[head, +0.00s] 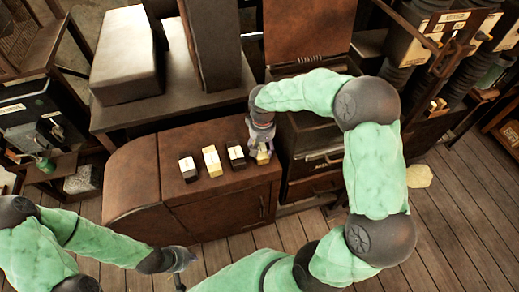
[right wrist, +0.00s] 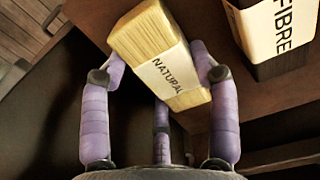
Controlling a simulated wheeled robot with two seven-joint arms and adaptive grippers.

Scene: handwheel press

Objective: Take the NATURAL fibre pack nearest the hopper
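The NATURAL fibre pack (right wrist: 160,55) is a pale yellow block with a white band, seen tilted in the right wrist view. In the head view it (head: 263,158) is the rightmost pack, at the right end of the brown cabinet (head: 215,209), beside the open-lidded brown box. My right gripper (head: 261,139) is over it; in the wrist view the fingers (right wrist: 160,65) bend in against both its sides.
On the cabinet stand a dark pack (head: 236,156), another yellow pack (head: 212,161) and another dark pack (head: 188,169). The open-lidded box (head: 302,128) adjoins on the right. A grey bench (head: 120,118) stands behind.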

